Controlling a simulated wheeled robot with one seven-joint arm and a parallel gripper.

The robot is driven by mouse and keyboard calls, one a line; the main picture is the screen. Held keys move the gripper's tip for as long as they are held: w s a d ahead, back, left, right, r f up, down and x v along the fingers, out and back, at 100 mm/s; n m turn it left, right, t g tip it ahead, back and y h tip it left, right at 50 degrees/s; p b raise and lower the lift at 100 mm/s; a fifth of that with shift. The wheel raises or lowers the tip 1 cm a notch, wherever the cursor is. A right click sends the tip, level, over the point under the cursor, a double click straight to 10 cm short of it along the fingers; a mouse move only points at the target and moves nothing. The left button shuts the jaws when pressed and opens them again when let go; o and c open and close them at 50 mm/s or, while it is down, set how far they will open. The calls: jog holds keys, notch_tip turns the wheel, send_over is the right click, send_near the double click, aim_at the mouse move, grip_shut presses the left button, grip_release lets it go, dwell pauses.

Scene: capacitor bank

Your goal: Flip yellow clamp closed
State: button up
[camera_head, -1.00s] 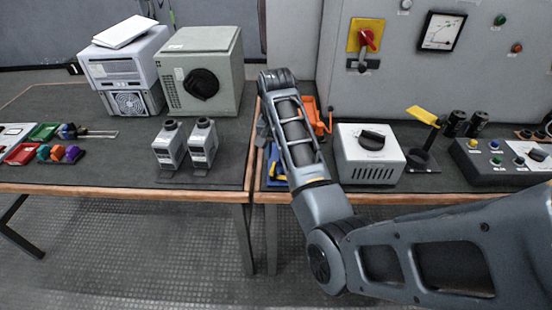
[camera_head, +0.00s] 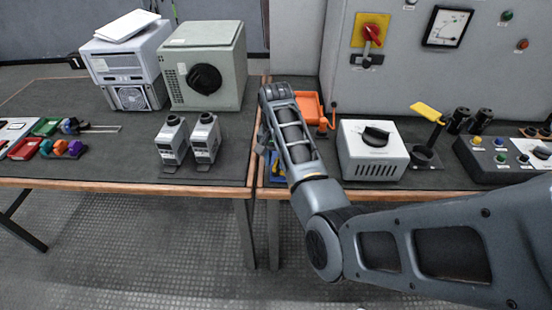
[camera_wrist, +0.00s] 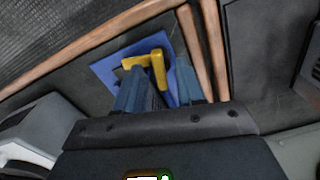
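The yellow clamp (camera_wrist: 158,68) shows in the wrist view as a bent yellow bar over a blue plate (camera_wrist: 106,68). My gripper (camera_wrist: 160,86) points at it. Its two blue-grey fingers are apart, and the yellow bar shows beyond and between their tips. I cannot tell whether they touch it. In the head view, a small bit of the yellow clamp (camera_head: 277,173) and the blue plate (camera_head: 270,159) show beside my arm near the table's front edge. My arm hides most of both and most of the gripper.
Right of my arm stands a white box with a black knob (camera_head: 371,151). Behind are an orange tray (camera_head: 308,104) and an orange upright part (camera_head: 324,124). A yellow-flagged stand (camera_head: 427,112) is farther right. Two grey devices (camera_head: 189,141) stand left, across the table gap.

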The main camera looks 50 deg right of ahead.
jog(key=shift+c, duration=0.2)
grip_shut()
jog(key=shift+r, duration=0.1)
jog(key=shift+r+n+p, duration=0.1)
jog(key=shift+n+p, duration=0.7)
jog(key=shift+p, duration=0.15)
jog(key=shift+f+n, duration=0.2)
jog(key=shift+n, duration=0.4)
jog(key=shift+o, duration=0.2)
grip_release()
jog(key=shift+r, duration=0.1)
